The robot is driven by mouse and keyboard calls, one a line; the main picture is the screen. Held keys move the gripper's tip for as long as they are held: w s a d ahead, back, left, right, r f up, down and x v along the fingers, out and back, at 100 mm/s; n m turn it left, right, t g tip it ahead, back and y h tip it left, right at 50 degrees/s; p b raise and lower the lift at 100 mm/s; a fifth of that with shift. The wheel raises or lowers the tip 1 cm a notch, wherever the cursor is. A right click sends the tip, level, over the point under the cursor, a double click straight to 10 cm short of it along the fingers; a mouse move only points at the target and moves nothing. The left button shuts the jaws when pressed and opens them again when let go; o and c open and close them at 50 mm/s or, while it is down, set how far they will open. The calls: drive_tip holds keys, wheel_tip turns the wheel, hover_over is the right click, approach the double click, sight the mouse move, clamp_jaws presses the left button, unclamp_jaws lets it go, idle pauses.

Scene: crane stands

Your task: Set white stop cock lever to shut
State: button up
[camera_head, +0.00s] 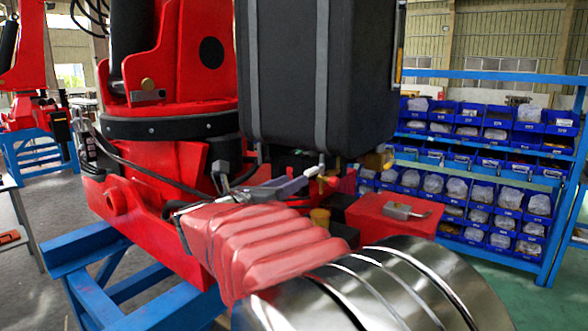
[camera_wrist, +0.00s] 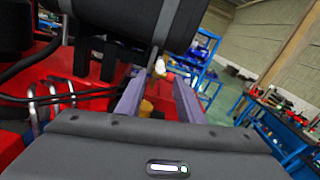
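The white stop cock lever (camera_head: 312,171) shows as a small white tip below the black tank, on the red crane. In the wrist view the lever (camera_wrist: 160,67) appears between the ends of my fingers or just beyond them. I cannot tell whether a finger touches it. My gripper (camera_wrist: 160,78) is open, with one grey-purple finger on each side of a gap. In the head view my gripper (camera_head: 300,184) reaches in from the left, its tip close beside the lever. The lever's base and pivot are mostly hidden.
The black tank (camera_head: 290,75) hangs close above my gripper. A red box with a metal latch (camera_head: 395,215) lies to the right. A yellow-brown fitting (camera_wrist: 147,107) shows between the fingers. Black hoses (camera_head: 140,160) run at left. Blue shelves with bins (camera_head: 480,150) stand behind.

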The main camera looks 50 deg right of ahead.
sight(319, 168)
drive_tip(key=shift+d, duration=0.2)
drive_tip(key=d, duration=0.4)
drive_tip(key=w+d, duration=0.1)
drive_tip(key=d, duration=0.8)
drive_tip(key=shift+w+d, duration=0.15)
drive_tip(key=shift+d, duration=0.05)
drive_tip(key=shift+c, duration=0.2)
clamp_jaws()
